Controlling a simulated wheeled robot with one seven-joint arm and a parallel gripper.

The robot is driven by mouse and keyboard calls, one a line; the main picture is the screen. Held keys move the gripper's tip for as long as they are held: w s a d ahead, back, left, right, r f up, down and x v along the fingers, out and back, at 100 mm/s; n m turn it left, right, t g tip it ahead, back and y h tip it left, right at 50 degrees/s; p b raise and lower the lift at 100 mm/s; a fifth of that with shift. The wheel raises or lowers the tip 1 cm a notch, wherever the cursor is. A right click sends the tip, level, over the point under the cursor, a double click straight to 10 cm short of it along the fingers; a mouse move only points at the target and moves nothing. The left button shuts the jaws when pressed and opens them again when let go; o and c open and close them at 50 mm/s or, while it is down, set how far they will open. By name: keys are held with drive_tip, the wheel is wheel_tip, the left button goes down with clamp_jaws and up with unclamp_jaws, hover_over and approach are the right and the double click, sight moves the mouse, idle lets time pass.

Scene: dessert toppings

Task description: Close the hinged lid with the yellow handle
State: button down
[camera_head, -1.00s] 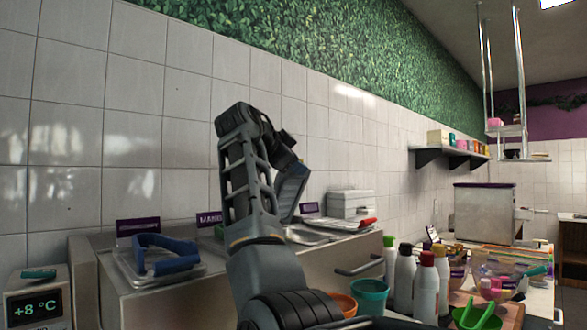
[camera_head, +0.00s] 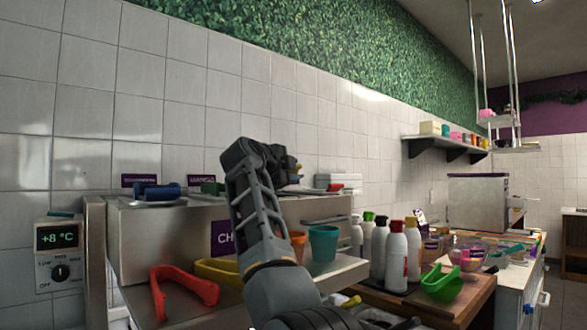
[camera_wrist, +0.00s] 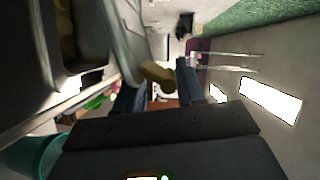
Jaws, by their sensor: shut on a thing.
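In the wrist view a yellow handle (camera_wrist: 157,73) sits between the two fingers of my gripper (camera_wrist: 160,78), which is shut on it. The handle joins the edge of a pale grey lid (camera_wrist: 122,38). The lid stands raised and tilted beside an opening with yellowish contents (camera_wrist: 68,35). In the head view my dark arm reaches up over the counter, and its links hide most of the gripper and lid. The hinge cannot be made out.
A blue handle (camera_head: 157,191) lies on the upper counter. Several bottles (camera_head: 396,258) stand right. The tiled wall (camera_head: 340,130) closes off the back.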

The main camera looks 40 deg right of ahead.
drive_tip(key=shift+a+f, duration=0.1)
drive_tip(key=shift+f, duration=0.35)
drive_tip(key=c, duration=0.8)
unclamp_jaws()
drive_tip(key=b+v, duration=0.1)
drive_tip(key=v, duration=0.6)
drive_tip(key=shift+s+a, duration=0.25)
drive_tip(key=shift+a, duration=0.05)
drive_tip(key=shift+r, duration=0.15)
drive_tip(key=shift+c, duration=0.3)
